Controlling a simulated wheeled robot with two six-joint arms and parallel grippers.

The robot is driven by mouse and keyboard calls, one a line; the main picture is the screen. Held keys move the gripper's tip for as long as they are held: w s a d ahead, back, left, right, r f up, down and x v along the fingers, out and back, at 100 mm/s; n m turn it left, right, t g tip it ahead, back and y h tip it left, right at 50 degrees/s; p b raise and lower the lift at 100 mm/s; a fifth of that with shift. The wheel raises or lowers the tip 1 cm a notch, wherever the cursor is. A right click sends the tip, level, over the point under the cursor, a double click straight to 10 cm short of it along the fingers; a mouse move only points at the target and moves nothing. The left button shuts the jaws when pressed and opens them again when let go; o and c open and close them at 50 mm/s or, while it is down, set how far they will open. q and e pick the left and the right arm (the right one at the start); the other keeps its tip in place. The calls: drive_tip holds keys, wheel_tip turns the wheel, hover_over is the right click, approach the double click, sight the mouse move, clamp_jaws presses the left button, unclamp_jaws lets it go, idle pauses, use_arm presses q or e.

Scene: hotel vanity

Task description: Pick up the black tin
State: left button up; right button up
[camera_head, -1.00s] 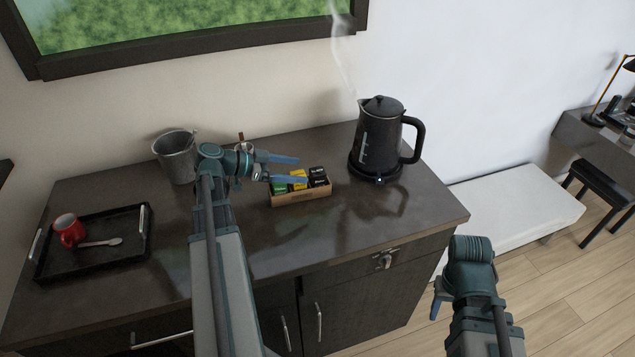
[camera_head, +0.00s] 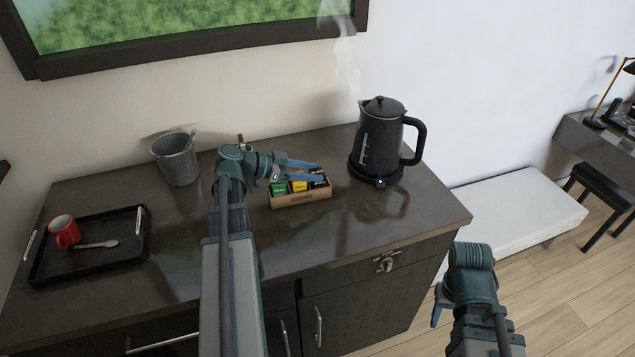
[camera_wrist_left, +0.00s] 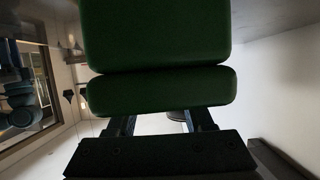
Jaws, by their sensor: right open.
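The black tin (camera_head: 318,183) is at the right end of a small tan box (camera_head: 302,200), beside a yellow tin (camera_head: 299,186) and a green tin (camera_head: 279,188). My left gripper (camera_head: 320,172) reaches over the box from the left, with its blue fingers at the top of the black tin and partly hiding it. I cannot tell whether the fingers have closed on it. My right gripper (camera_head: 438,305) is open and empty, low in front of the counter's right end.
A steaming black kettle (camera_head: 380,135) stands close right of the box. A grey bucket (camera_head: 176,160) stands at the back left. A black tray (camera_head: 120,250) with a red mug (camera_head: 64,231) and a spoon lies at the left. The counter's front middle is clear.

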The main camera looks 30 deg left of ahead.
use_arm(q)
clamp_jaws()
drive_tip(key=shift+r, duration=0.15)
wheel_tip(320, 180, up, 10)
drive_tip(key=p, duration=1)
